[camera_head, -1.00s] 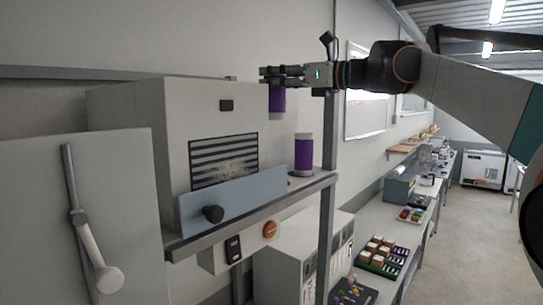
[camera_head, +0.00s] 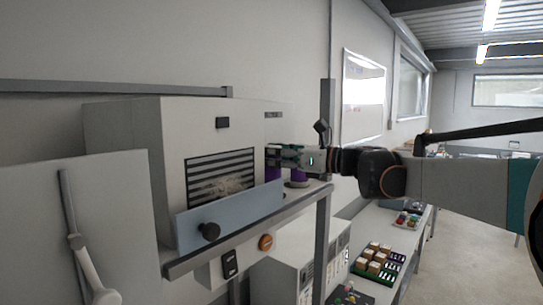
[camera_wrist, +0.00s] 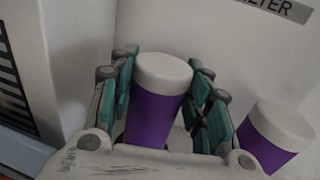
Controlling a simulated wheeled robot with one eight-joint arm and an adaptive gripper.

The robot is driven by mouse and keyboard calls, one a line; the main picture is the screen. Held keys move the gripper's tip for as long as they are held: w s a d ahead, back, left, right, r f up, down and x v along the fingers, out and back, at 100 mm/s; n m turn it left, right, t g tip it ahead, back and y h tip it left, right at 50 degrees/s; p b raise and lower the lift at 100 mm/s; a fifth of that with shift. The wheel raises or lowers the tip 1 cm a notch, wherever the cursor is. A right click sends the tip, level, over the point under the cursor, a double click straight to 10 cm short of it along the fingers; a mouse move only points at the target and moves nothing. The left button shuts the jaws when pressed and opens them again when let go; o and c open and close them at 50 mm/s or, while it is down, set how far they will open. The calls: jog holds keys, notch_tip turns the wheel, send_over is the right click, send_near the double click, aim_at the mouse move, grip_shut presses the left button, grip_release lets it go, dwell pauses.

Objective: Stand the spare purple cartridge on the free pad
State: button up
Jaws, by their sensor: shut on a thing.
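My gripper (camera_head: 284,155) is at the back of the shelf, beside the grey cabinet. In the wrist view its teal fingers (camera_wrist: 163,75) are shut on a purple cartridge (camera_wrist: 152,118) with a white cap, which looks upright. In the head view a little of this held cartridge (camera_head: 273,173) shows under the fingers. A second purple cartridge (camera_wrist: 270,140) stands just to its right, apart from it; in the head view it (camera_head: 299,175) is partly behind my gripper. The free pad and the held cartridge's base are hidden, so I cannot tell whether it touches down.
The grey cabinet (camera_head: 160,180) with a slatted window and a blue-grey front panel (camera_head: 230,212) is close on the left. A wall sign (camera_wrist: 275,8) is behind the cartridges. A shelf post (camera_head: 322,245) stands at right. A lower bench holds crates of blocks (camera_head: 376,262).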

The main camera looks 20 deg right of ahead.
jog(key=shift+w+f, duration=0.1)
jog(key=shift+f, duration=0.25)
jog(key=o, duration=1.2)
jog(key=shift+f, duration=0.1)
jog(key=b+v, duration=0.2)
jog(key=v, duration=1)
jog(key=shift+b, duration=0.35)
